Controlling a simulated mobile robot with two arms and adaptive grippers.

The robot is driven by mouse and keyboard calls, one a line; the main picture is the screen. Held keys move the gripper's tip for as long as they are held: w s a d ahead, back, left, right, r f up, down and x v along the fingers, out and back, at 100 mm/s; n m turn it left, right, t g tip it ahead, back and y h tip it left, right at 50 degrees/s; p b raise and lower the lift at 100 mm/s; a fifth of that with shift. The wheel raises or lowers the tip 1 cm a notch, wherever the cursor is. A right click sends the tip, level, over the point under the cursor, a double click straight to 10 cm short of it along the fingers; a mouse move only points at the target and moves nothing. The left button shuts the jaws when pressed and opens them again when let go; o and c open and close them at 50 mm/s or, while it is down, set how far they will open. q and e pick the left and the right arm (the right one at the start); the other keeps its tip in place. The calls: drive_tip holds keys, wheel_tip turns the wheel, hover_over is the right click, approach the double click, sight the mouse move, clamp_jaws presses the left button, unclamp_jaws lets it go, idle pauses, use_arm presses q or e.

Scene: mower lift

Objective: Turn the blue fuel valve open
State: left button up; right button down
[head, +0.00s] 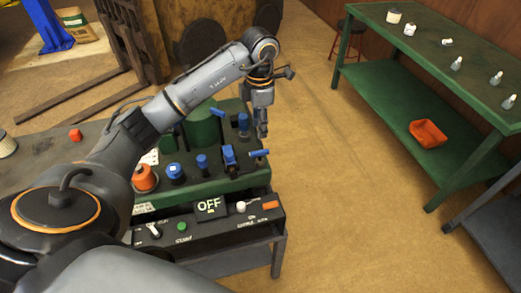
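Several blue fittings stand on the green bench unit in the head view. They include a blue lever valve (229,156), a blue handle (259,153) at its right, a blue knob (202,163) and a taller blue fitting (243,124). I cannot tell for sure which is the fuel valve, nor whether it is open. My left gripper (263,128) points down at the unit's right edge, beside the taller blue fitting and beyond the lever. Its fingers look close together, but they are too small to judge. My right gripper is not in view.
A control panel (185,226) with a display reading OFF (209,205) fronts the bench. An orange-based fitting (145,178) stands left. A green table (450,60) with small containers and an orange tray (428,133) is at right. Open floor lies between.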

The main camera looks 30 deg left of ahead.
sight(260, 151)
use_arm(q)
wheel_tip(260, 151, down, 11)
drive_tip(key=shift+f+p, duration=0.2)
drive_tip(key=shift+p, duration=0.95)
clamp_jaws()
